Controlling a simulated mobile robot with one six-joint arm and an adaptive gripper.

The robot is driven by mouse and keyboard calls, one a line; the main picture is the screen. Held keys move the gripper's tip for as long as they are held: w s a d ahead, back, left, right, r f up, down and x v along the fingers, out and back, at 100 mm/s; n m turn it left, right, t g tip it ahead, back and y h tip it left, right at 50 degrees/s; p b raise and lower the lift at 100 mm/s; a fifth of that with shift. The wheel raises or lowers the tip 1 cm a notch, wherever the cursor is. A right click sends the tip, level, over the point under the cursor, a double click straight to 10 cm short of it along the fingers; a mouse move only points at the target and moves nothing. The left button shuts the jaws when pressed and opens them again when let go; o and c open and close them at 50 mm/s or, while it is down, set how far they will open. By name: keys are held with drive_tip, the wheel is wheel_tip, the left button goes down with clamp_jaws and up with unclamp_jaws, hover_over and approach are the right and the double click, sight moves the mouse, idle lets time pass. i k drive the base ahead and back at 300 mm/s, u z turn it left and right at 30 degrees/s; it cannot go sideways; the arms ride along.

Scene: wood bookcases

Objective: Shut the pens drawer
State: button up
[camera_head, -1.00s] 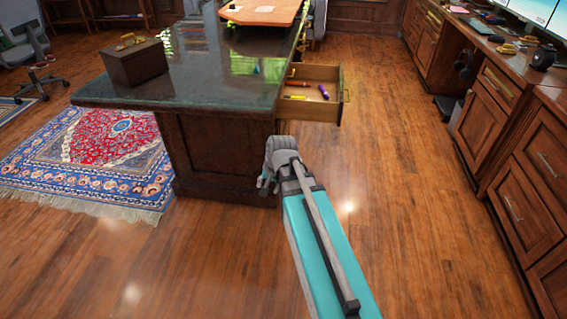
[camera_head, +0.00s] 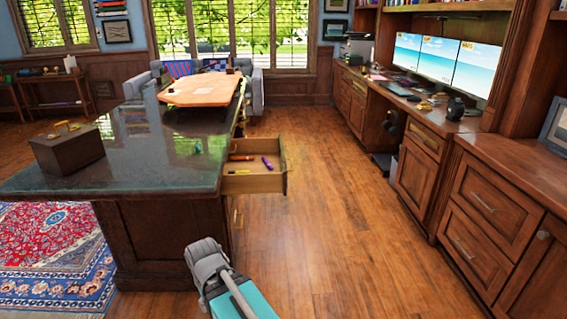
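The pens drawer (camera_head: 256,185) is pulled out from the right side of the dark-topped desk (camera_head: 150,165). A purple pen (camera_head: 267,162) and an orange pen (camera_head: 241,157) lie inside it, with something yellow near its front left. My gripper (camera_head: 205,256) is low in front of the desk's near right corner, nearer to me than the drawer and apart from it in the picture. Only its grey rear part and wrist show clearly. Its fingertips cannot be made out.
A brown box (camera_head: 67,150) and a wooden board (camera_head: 202,90) rest on the desk. The wood floor (camera_head: 335,220) right of the drawer is clear. Wooden cabinets (camera_head: 480,215) line the right side. A patterned rug (camera_head: 50,255) lies at lower left; a grey sofa stands behind.

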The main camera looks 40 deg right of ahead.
sight(260, 180)
drive_tip(key=z, duration=0.6)
drive_tip(key=k, duration=0.85)
drive_tip(key=z, duration=1.1)
drive_tip(key=k, duration=0.55)
drive_tip(key=z, duration=0.5)
drive_tip(key=i, duration=2.45)
drive_tip(key=u, duration=0.8)
drive_tip(key=i, duration=0.55)
drive_tip(key=u, duration=0.5)
